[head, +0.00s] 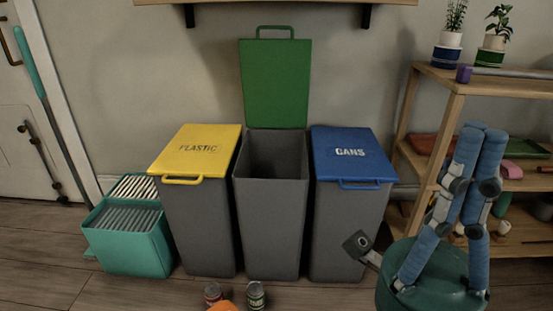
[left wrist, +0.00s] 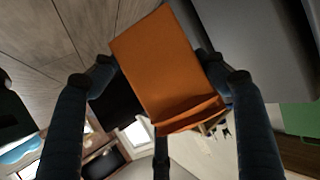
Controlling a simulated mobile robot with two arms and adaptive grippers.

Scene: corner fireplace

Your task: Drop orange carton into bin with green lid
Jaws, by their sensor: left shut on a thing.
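The orange carton (left wrist: 160,65) is held between the blue fingers of my left gripper (left wrist: 162,78) in the left wrist view. Only a small orange corner of it (head: 222,306) shows at the bottom edge of the head view, in front of the bins. The bin with the green lid (head: 272,215) stands in the middle of three grey bins. Its green lid (head: 276,85) is raised upright against the wall, and the opening is uncovered. My right gripper (head: 481,135) is at the right, its blue fingers together and pointing up, with nothing seen between them.
A yellow-lidded plastic bin (head: 196,150) and a blue-lidded cans bin (head: 351,158) flank the middle bin, both closed. Two cans (head: 256,296) stand on the floor in front. A teal crate (head: 128,240) is at the left. A wooden shelf (head: 455,80) with plants stands at the right.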

